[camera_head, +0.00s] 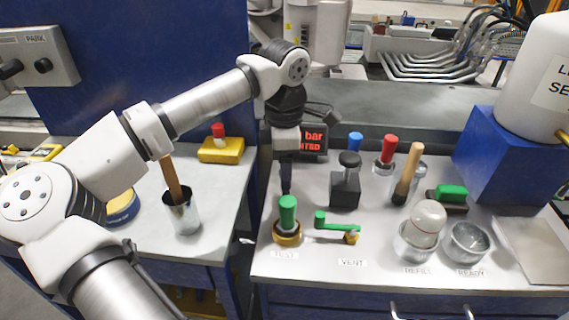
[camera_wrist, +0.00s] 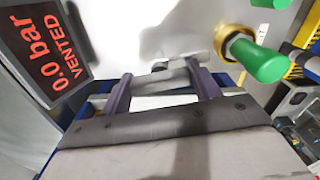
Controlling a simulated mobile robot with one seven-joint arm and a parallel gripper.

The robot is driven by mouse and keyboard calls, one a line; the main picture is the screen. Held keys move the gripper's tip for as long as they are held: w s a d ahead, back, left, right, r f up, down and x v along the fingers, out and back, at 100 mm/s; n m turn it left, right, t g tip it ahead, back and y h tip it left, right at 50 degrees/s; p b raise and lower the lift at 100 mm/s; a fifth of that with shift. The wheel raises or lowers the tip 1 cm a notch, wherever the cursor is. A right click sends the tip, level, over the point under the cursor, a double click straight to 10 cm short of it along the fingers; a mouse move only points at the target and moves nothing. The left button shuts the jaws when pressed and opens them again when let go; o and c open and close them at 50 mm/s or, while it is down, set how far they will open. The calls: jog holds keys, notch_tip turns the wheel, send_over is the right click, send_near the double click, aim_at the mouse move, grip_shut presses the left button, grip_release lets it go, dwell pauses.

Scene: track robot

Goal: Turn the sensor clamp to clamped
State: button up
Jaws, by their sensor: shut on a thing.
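My gripper (camera_wrist: 160,88) has its two purple fingers on either side of a grey metal bar, which I take to be the sensor clamp's lever (camera_wrist: 172,77). The fingers are shut on it. In the head view my gripper (camera_head: 286,185) points down at the left part of the right bench, behind the green-handled TEST valve (camera_head: 288,208). The clamp itself is hidden there by my gripper. No clamp label is readable, so its position cannot be told.
The TEST valve's green handle (camera_wrist: 262,62) stands close beside my gripper. A display (camera_wrist: 48,50) reads 0.0 bar VENTED.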

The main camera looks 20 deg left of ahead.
jog(key=o, duration=1)
notch_tip(320, 180, up, 14)
jog(key=shift+f+b, duration=0.1)
jog(key=shift+b, duration=0.25)
